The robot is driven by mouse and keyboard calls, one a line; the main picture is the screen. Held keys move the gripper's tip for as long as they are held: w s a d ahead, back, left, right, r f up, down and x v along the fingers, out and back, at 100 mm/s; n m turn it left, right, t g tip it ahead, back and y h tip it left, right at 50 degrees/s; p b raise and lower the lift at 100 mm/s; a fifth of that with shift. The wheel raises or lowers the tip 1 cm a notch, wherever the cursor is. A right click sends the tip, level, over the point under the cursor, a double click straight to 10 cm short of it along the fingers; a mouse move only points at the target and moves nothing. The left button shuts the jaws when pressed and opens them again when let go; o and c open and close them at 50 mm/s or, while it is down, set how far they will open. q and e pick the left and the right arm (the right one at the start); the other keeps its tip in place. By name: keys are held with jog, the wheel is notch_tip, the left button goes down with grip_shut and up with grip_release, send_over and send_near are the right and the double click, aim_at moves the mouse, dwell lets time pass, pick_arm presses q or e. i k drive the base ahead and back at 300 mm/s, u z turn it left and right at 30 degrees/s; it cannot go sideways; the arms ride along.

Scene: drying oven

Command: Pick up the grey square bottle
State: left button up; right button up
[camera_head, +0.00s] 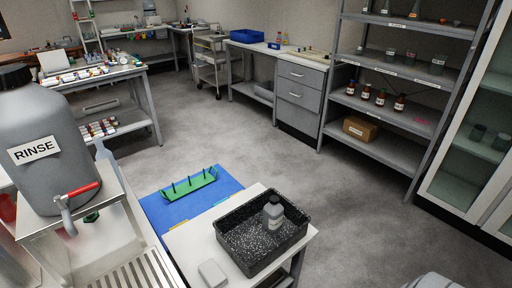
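A small grey bottle (273,213) with a dark neck and a pale label stands upright inside a black speckled tray (229,262). It looks square-sided, and it stands toward the right part of the tray, apart from the walls as far as I can see. The tray sits on a white-topped table (190,246) in the lower middle of the head view. Neither of my grippers shows in this view.
A large grey RINSE container (40,130) with a red-handled tap stands at left. A green rack (188,184) lies on a blue mat (155,209) behind the tray. A small pale block (212,273) lies left of the tray. Open floor (370,220) lies to the right.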

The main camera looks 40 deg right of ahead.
aim_at(273, 212)
jog(key=z, duration=1.3)
jog(key=k, duration=1.05)
jog(key=z, duration=1.15)
jog(key=i, duration=1.75)
jog(key=u, duration=0.75)
